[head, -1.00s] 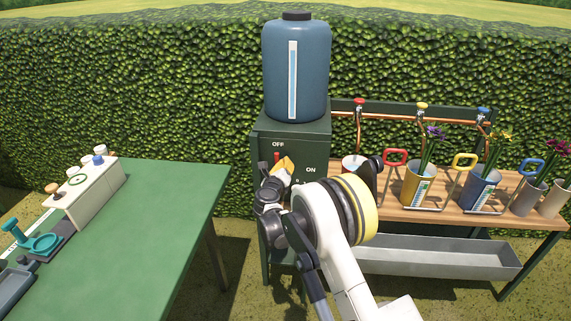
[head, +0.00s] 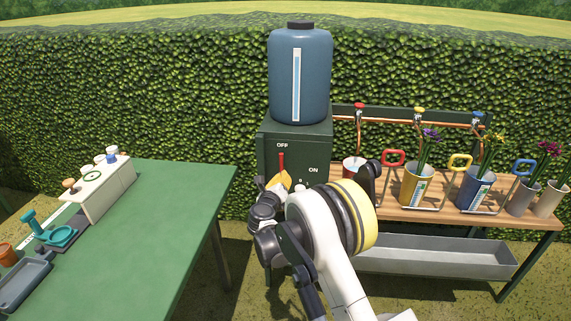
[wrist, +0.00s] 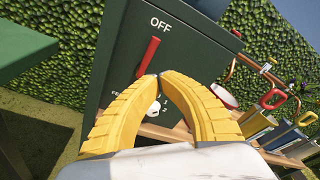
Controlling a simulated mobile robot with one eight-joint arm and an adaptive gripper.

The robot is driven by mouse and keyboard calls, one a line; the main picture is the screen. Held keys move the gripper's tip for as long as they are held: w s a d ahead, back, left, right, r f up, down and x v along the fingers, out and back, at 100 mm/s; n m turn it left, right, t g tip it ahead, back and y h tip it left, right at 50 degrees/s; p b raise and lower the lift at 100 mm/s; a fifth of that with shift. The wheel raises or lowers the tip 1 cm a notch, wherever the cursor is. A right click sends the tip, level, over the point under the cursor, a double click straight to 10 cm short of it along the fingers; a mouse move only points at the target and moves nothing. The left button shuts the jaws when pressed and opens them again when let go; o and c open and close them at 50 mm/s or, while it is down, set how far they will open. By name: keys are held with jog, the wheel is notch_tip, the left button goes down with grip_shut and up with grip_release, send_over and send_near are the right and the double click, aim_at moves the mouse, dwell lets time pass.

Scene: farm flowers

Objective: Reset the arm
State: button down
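My gripper (wrist: 160,76) has two yellow fingers whose tips meet, with nothing between them. In the head view my gripper (head: 279,180) is in front of the dark green cabinet (head: 320,150), below the red lever. The red lever (head: 282,161) points up toward the OFF label. In the wrist view the red lever (wrist: 148,57) is just beyond and above the fingertips, apart from them as far as I can tell. A white knob (wrist: 154,107) on the cabinet shows between the fingers. My arm is bent in front of the cabinet and hides its lower part.
A blue tank (head: 300,75) stands on the cabinet. To the right, a wooden bench (head: 400,212) holds several pots with flowers below taps. A grey trough (head: 440,258) is underneath. A green table (head: 170,220) with tools is at left. Grass is free between them.

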jog(key=s+d+r+m+g+h, duration=0.1)
jog(key=s+d+r+m+g, duration=0.15)
jog(key=d+r+m, duration=0.75)
jog(key=s+d+r+m+g, duration=0.1)
jog(key=s+d+r+m, duration=0.3)
jog(key=s+d+m, duration=0.25)
jog(key=s+d+r+m+g, duration=0.2)
jog(key=s+d+r+m, duration=0.25)
jog(key=s+d, duration=0.2)
jog(key=s+d+m+g+y, duration=0.1)
jog(key=s+d+m+g, duration=0.3)
jog(key=s+m, duration=1.05)
jog(key=s+f+m+y, duration=0.1)
jog(key=s+f+m, duration=0.1)
jog(key=s, duration=0.7)
jog(key=s+f+m+y, duration=0.1)
jog(key=s+f+m, duration=0.2)
jog(key=s, duration=0.6)
jog(key=shift+d+f+m, duration=0.25)
jog(key=shift+m, duration=0.4)
